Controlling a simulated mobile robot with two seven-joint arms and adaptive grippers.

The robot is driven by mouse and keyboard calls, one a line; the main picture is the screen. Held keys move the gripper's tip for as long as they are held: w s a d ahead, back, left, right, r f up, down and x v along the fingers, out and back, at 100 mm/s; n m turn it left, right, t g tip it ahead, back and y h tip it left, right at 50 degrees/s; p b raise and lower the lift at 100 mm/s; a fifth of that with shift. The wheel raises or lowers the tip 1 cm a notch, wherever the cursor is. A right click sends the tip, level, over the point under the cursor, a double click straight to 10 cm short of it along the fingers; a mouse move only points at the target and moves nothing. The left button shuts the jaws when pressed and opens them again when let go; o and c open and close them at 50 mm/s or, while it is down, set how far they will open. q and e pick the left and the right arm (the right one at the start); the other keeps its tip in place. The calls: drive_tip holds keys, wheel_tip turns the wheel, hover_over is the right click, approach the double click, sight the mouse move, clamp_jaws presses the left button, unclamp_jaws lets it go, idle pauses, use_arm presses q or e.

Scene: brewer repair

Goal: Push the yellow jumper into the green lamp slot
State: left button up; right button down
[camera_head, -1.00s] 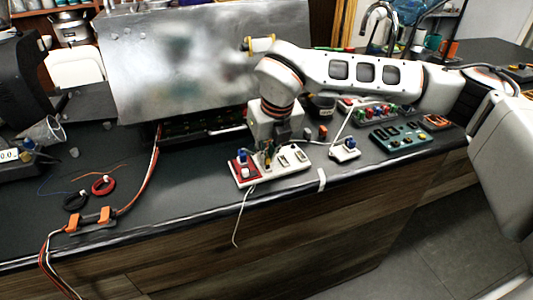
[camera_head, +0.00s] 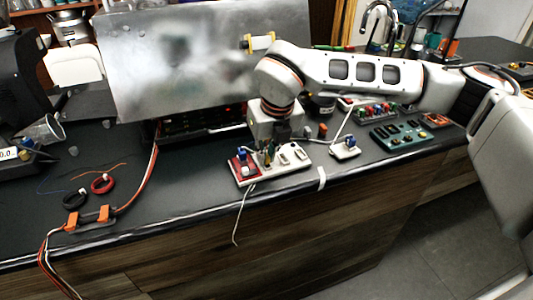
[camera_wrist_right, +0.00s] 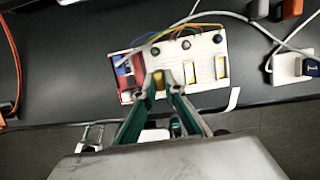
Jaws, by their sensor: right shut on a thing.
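The white slot board (camera_head: 297,172) lies on the dark counter, with a red section at its left end. It also shows in the right wrist view (camera_wrist_right: 208,88). My right gripper (camera_head: 268,158) points down over the left-middle part of the board. In the right wrist view its fingers (camera_wrist_right: 160,78) are shut on the yellow jumper (camera_wrist_right: 158,80), beside the red section. The fingers hide most of the jumper and the slot under it, so I cannot tell how deep it sits. Slots with yellow inside show to its right (camera_wrist_right: 190,72). My left gripper is not in view.
A small white block with a blue knob (camera_head: 346,149) stands right of the board. A green module (camera_head: 400,135) lies farther right. A big metal housing (camera_head: 185,60) stands behind. Cables and an orange connector (camera_head: 88,218) lie at left. The counter's front edge is close.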

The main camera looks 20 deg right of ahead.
idle(0.4)
drive_tip(key=c, duration=2)
unclamp_jaws()
drive_tip(key=shift+c, duration=0.2)
drive_tip(key=v, duration=1.2)
